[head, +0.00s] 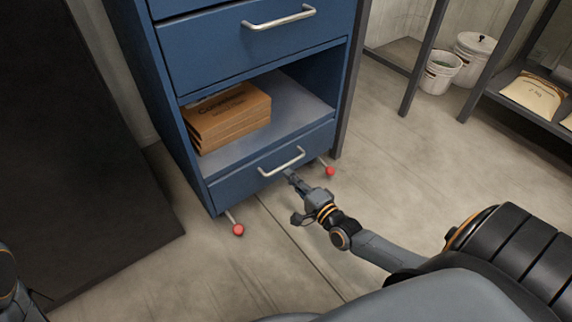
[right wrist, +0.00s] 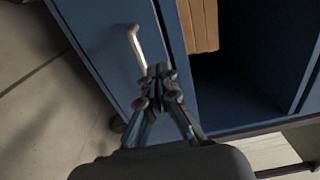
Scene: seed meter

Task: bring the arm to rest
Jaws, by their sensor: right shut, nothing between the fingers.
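My right gripper (head: 290,174) is shut and empty, just in front of the lowest drawer (head: 240,184) of a blue cabinet. In the head view its tips appear close to the lower right end of the drawer's silver handle (head: 281,162). The right wrist view also shows the shut fingers (right wrist: 158,72) beside the handle (right wrist: 136,48); I cannot tell whether they touch it. My left gripper is not visible; only a bit of my left arm shows at the lower left.
An upper drawer (head: 253,52) above is closed. Two red-tipped levers (head: 238,229) (head: 329,171) stick out at the cabinet's foot. White buckets (head: 440,72) and a shelf with a sack (head: 533,93) stand at the back right. A dark panel (head: 75,160) is at left. The floor in front is clear.

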